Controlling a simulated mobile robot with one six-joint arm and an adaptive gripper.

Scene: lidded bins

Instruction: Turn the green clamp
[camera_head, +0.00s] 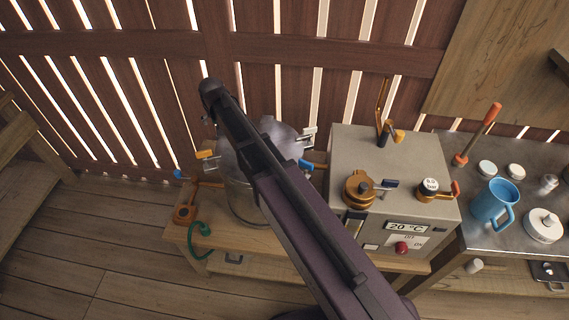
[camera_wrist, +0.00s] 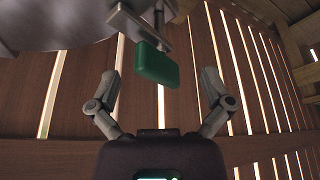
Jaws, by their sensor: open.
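The green clamp (camera_wrist: 155,65) shows in the wrist view as a green block on a thin metal rod, beside the grey metal vessel (camera_wrist: 60,22). My gripper (camera_wrist: 160,77) is open, with one finger to the left and one to the right of the green block. A gap shows on both sides, and I see no contact. How far the block lies between the fingertips in depth is hard to tell. In the head view the vessel (camera_head: 238,188) stands on a wooden bench, partly behind my arm. The green clamp and my gripper are hidden there.
Other clamps on the vessel have yellow (camera_head: 206,155), white (camera_head: 309,131) and blue (camera_head: 313,167) handles. A green hose (camera_head: 201,245) hangs at the bench front. A grey control box (camera_head: 390,160) stands right of the vessel. A slatted wooden wall (camera_head: 180,75) rises behind.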

